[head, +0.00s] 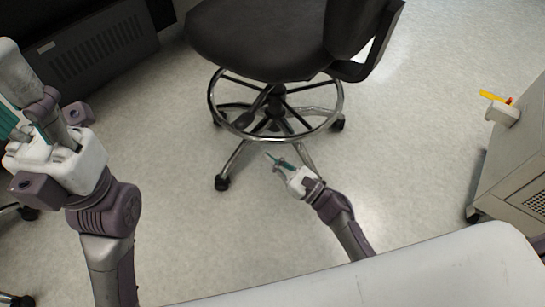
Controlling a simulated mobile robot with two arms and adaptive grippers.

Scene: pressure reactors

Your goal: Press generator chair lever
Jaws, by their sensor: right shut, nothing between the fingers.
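A black swivel chair (262,45) with a round chrome foot ring (340,105) and castors stands at the top middle. A dark lever-like part with a paddle end (246,119) shows below the seat, inside the ring. My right gripper (270,157) is shut and empty, low in front of the chair base, below and to the right of that part. It looks apart from the lever. My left gripper (12,122) is at the left edge, partly cut off by the frame, and its fingertips do not show clearly.
A beige wheeled cabinet (515,165) with a yellow handle (494,96) stands on the right. A dark vented unit (95,55) stands at the upper left. The speckled floor (400,160) is clear between the chair and the cabinet.

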